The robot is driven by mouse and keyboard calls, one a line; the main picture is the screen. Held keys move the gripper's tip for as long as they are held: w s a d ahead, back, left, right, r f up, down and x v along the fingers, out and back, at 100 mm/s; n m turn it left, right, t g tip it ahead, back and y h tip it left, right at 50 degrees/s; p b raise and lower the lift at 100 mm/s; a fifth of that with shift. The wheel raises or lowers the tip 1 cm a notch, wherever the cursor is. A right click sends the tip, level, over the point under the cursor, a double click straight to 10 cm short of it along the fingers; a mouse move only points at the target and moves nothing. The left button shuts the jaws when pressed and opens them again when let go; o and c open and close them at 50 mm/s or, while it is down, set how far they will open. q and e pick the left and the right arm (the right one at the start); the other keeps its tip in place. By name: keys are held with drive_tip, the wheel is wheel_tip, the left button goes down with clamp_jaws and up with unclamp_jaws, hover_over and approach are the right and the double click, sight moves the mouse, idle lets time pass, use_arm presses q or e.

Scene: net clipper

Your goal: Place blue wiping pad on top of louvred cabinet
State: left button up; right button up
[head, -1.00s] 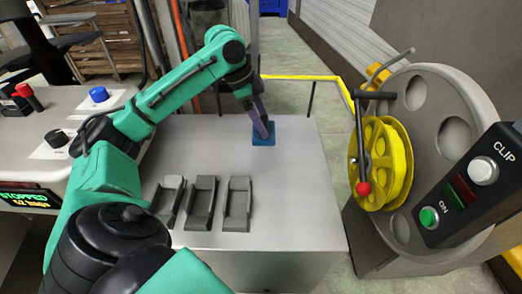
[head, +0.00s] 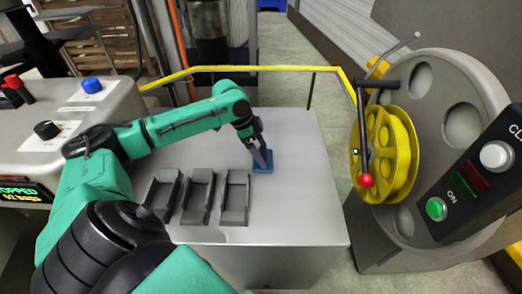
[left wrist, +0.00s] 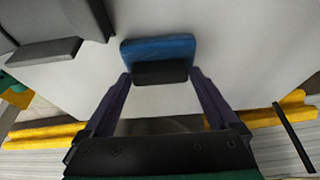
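The blue wiping pad (head: 263,166) is a small blue slab at or just above the bare top of the grey cabinet (head: 290,215); whether it touches is hard to tell. No louvres show from here. My left gripper (head: 260,157) is over the pad, pointing down. In the left wrist view, the pad (left wrist: 160,48) has a black grip, and the fingers of my left gripper (left wrist: 160,77) are close against both sides of this grip, with no clear gap. My right gripper is out of view.
Three dark holders (head: 199,196) stand on the cabinet's left part. A control console (head: 60,105) is at the left. A yellow rail (head: 235,68) runs behind. A wheel machine with a yellow drum (head: 398,150) and a button box (head: 470,185) are at the right.

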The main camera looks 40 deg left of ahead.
use_arm(q)
drive_tip(key=v, duration=1.2)
drive_tip(key=shift+p, duration=0.4)
drive_tip(key=shift+w, duration=0.15)
